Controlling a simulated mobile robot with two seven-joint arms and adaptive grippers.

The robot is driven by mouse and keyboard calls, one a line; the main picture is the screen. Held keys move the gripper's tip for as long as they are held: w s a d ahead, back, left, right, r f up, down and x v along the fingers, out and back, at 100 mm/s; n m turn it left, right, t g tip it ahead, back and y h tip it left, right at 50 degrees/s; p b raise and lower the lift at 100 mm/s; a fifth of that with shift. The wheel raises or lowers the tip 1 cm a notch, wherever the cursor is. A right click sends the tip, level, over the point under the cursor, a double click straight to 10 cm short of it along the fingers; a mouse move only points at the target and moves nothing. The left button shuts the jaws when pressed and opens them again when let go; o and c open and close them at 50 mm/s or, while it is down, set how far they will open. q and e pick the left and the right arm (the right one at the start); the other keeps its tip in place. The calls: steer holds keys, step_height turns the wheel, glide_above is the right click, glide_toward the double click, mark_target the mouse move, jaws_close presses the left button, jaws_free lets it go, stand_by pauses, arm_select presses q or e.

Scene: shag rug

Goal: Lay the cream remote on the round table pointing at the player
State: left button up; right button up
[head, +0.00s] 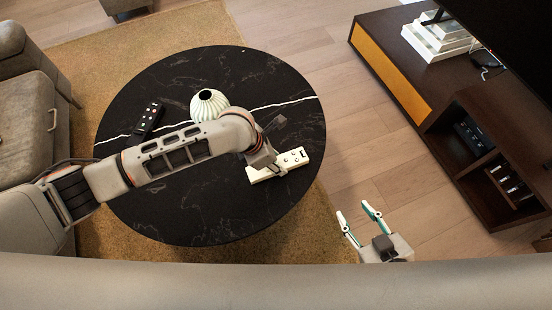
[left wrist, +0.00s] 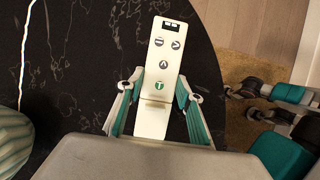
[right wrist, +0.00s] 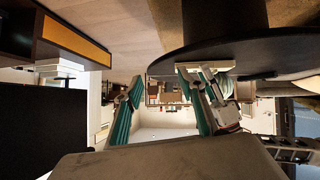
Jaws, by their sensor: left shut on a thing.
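The cream remote (head: 292,159) is at the right side of the round black table (head: 215,215), its dark-windowed end toward the cabinet side. My left gripper (head: 266,168) is shut on it; in the left wrist view the remote (left wrist: 163,65) sticks out between the fingers (left wrist: 155,103), buttons facing the camera. I cannot tell whether it touches the table. My right gripper (head: 358,212) is open and empty off the table's lower right edge; its fingers (right wrist: 165,95) are spread in the right wrist view. A dark box (head: 474,137) in the cabinet may be the player.
A black remote (head: 148,119) and a ribbed pale vase (head: 209,104) stand on the table's far left part, near my left arm. Bare floor lies between.

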arm_select(q)
steer(key=shift+r, duration=0.1)
steer(key=o, duration=1)
steer(key=shift+o, duration=0.8)
arm_select(e)
steer(key=shift+s+f, duration=0.1)
steer(key=shift+s, duration=0.1)
arm_select(q)
steer(key=shift+r, duration=0.1)
steer(key=v, duration=0.2)
steer(key=p+v, duration=0.1)
steer(key=v, duration=0.1)
steer(key=p+v, duration=0.1)
steer(key=v, duration=0.1)
steer(key=shift+w, duration=0.3)
steer(key=v, duration=0.2)
steer(key=p+v, duration=0.1)
steer(key=v, duration=0.3)
steer(key=shift+s+p, duration=0.3)
arm_select(e)
steer(key=shift+s+d, duration=0.25)
steer(key=shift+d, duration=0.35)
